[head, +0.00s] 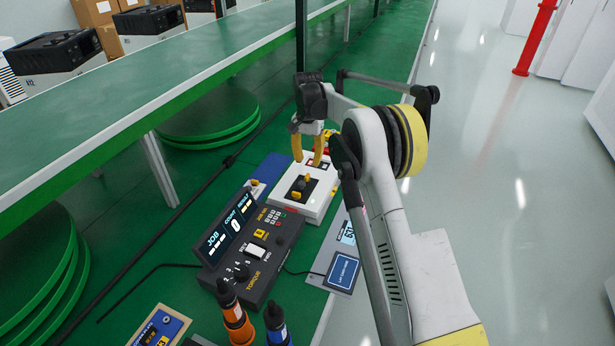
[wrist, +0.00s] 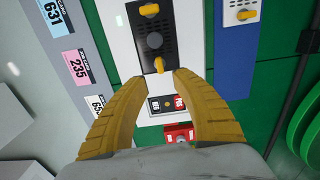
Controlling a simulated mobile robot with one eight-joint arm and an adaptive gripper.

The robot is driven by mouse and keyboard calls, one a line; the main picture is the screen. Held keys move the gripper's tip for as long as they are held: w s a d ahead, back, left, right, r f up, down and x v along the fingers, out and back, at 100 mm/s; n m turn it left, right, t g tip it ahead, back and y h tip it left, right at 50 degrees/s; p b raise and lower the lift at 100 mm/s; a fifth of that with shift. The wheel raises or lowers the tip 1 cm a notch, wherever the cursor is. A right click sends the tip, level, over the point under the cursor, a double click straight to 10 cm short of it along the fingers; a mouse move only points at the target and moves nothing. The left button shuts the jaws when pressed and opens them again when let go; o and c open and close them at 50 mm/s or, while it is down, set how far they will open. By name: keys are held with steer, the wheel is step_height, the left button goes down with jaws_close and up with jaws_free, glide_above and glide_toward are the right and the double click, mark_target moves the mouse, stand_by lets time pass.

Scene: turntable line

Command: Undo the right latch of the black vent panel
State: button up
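The black vent panel (head: 300,187) sits on top of a white unit (head: 316,211) on the green bench. It carries two yellow latches. In the wrist view the panel (wrist: 154,39) shows one latch (wrist: 149,11) at its upper end, lying crosswise, and another latch (wrist: 159,65) at its lower end, pointing lengthwise. My gripper (head: 308,150) is above the far end of the unit. Its yellow fingers (wrist: 159,78) are spread apart and empty, with the lower latch just beyond and between the tips. I cannot tell whether they touch it.
A job counter box (head: 250,244) stands beside the unit, with orange (head: 237,325) and blue (head: 277,330) drivers in front. A small dark switch plate (wrist: 166,104) and a red block (wrist: 180,134) lie below the panel. Labels (wrist: 79,67) line the left side. Green turntables (head: 212,112) are at left.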

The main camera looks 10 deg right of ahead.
mark_target(308, 174)
step_height(308, 174, down, 7)
steer(key=shift+r+b, duration=0.15)
steer(key=shift+b, duration=0.9)
jaws_close()
